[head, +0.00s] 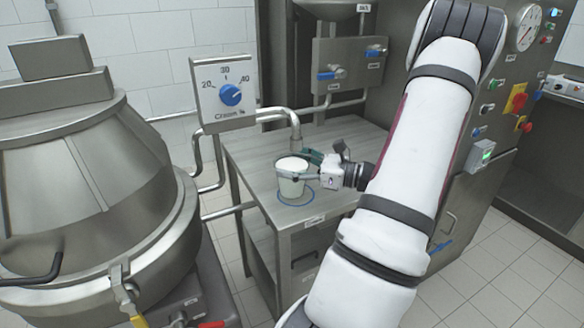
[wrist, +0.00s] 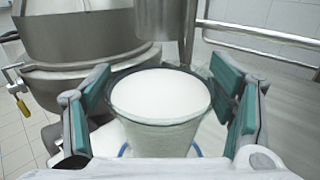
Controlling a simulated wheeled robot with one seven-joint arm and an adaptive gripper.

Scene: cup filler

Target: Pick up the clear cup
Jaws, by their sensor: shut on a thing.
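The clear cup (head: 291,178) stands upright at the blue ring marking (head: 296,197) on the steel table, below the spout (head: 295,143). It is full nearly to the brim with something white. In the wrist view the cup (wrist: 160,135) sits between the two green-padded fingers of my gripper (wrist: 160,100). My gripper (head: 305,168) reaches the cup from the right in the head view and is shut on its upper part. The cup's underside is hidden in the wrist view, and I cannot tell whether it touches the table.
A large steel kettle (head: 85,185) stands at the left. A dial box marked Cream % (head: 228,92) is above the table's back left. Pipes and blue-handled valves (head: 331,74) run behind the table (head: 335,140). A control panel (head: 500,85) stands at the right.

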